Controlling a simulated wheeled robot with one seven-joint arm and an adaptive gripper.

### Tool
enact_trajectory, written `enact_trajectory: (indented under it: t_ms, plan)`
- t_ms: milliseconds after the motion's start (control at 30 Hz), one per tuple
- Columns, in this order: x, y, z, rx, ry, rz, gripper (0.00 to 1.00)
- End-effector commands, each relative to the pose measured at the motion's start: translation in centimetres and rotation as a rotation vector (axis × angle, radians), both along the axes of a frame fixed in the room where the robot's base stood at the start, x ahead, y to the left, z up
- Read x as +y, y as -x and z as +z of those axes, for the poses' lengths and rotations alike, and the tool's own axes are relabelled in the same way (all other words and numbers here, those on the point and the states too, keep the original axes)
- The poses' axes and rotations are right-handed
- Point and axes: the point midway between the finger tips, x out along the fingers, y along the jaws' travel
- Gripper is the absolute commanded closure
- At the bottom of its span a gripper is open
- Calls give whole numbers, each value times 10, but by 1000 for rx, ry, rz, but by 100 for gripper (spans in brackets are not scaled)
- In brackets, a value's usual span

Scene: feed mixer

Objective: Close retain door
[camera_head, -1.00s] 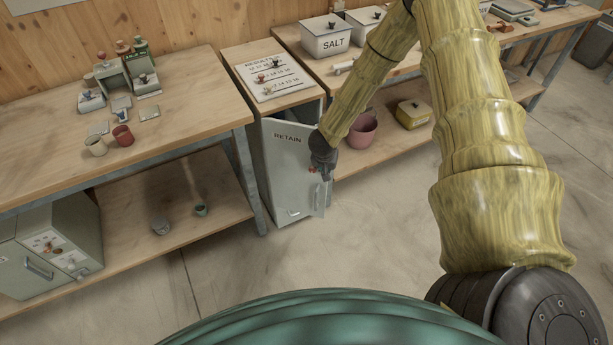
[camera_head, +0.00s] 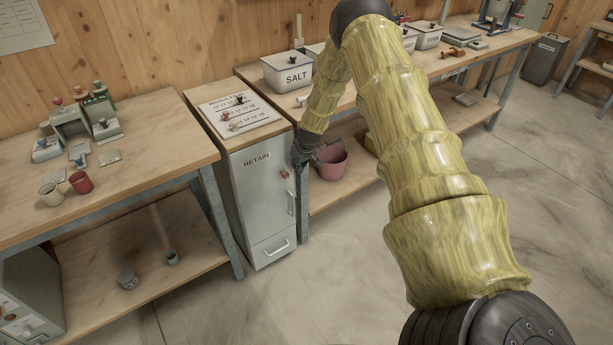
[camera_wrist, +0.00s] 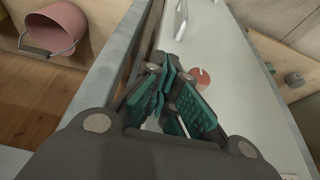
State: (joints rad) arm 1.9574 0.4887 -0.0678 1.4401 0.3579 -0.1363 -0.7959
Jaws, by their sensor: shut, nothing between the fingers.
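The retain door (camera_head: 257,190) is the pale grey-green front of a narrow cabinet, lettered RETAIN. It carries a red knob (camera_head: 285,174) and a vertical handle (camera_head: 291,202) near its right edge. In the head view it looks flush or nearly flush with the cabinet. The wrist view shows the door face (camera_wrist: 215,55) with a dark narrow gap along its edge, so I cannot tell whether it is fully shut. My gripper (camera_head: 299,158) is at the door's upper right edge. In the wrist view my gripper (camera_wrist: 175,92) is shut and empty, close over the door; contact is unclear.
A small drawer front (camera_head: 272,246) sits below the door. A pink bucket (camera_head: 330,163) stands on the shelf to the right. A board with small knobs (camera_head: 240,112) lies on the cabinet top. Benches flank the cabinet; the floor in front is clear.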

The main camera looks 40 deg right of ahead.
Motion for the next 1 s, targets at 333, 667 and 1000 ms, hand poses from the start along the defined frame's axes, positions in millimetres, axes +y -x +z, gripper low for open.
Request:
enact_trajectory:
  t_ms: [333,667,1000]
  plan:
    - [5,-15,0,-2,1,48,100]
    - [6,-17,2,-5,2,49,100]
    - [13,3,1,0,-2,56,100]
